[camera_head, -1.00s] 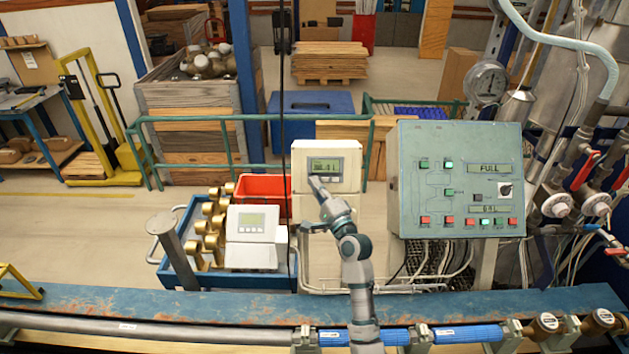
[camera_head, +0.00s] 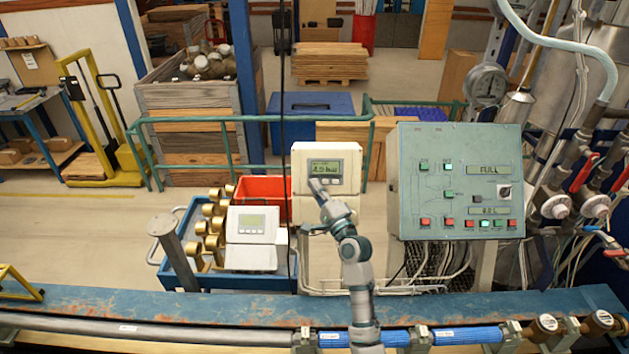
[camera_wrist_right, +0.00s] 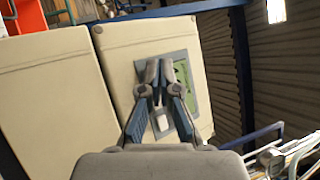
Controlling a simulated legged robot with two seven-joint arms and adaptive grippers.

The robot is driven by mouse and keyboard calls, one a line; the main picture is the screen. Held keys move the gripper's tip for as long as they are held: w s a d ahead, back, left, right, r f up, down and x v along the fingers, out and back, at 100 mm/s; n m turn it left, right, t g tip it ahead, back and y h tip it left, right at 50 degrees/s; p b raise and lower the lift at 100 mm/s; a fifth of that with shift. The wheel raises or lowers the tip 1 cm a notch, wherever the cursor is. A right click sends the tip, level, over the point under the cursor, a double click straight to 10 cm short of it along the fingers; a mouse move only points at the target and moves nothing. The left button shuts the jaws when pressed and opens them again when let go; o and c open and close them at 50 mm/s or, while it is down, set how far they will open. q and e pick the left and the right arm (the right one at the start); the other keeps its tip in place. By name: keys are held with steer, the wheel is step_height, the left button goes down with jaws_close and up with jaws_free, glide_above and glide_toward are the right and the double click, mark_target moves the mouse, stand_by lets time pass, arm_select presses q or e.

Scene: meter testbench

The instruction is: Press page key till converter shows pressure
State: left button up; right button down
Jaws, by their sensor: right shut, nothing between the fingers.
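The converter is a cream box (camera_head: 345,205) behind the blue beam, with a grey display panel on its upper front. Its lit display (camera_head: 326,167) shows characters that look like a number followed by "bar"; the digits are too small to be sure of. My right gripper (camera_head: 317,184) is shut and empty, its tips at the lower left of the display panel. In the right wrist view, the closed fingers (camera_wrist_right: 154,72) lie over the panel beside the green display (camera_wrist_right: 184,85). The tips hide what is under them, and I cannot tell whether they touch. My left gripper is not in view.
A second cream device (camera_head: 251,223) with a blank-looking display stands left, by brass fittings in a blue cart. A green control panel (camera_head: 460,180) with buttons stands right. The blue beam (camera_head: 200,300) and pipe cross the front. A thin dark cable hangs left of the converter.

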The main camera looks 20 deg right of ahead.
steer(key=shift+s+a+r, duration=0.1)
steer(key=shift+s+r, duration=0.1)
steer(key=shift+s, duration=0.25)
steer(key=s+p, duration=0.1)
steer(key=s+a+r+p, duration=0.1)
steer(key=s, duration=0.1)
steer(key=s+p, duration=0.1)
steer(key=p, duration=0.1)
steer(key=shift+s+a+r, duration=0.15)
steer(key=shift+s+r, duration=0.1)
steer(key=shift+r, duration=0.05)
stand_by(0.3)
steer(key=shift+s+a+r, duration=0.15)
steer(key=shift+s, duration=0.25)
steer(key=shift+s+a+r, duration=0.1)
steer(key=shift+s+r, duration=0.05)
steer(key=shift+s, duration=0.25)
steer(key=shift+f, duration=0.15)
stand_by(0.5)
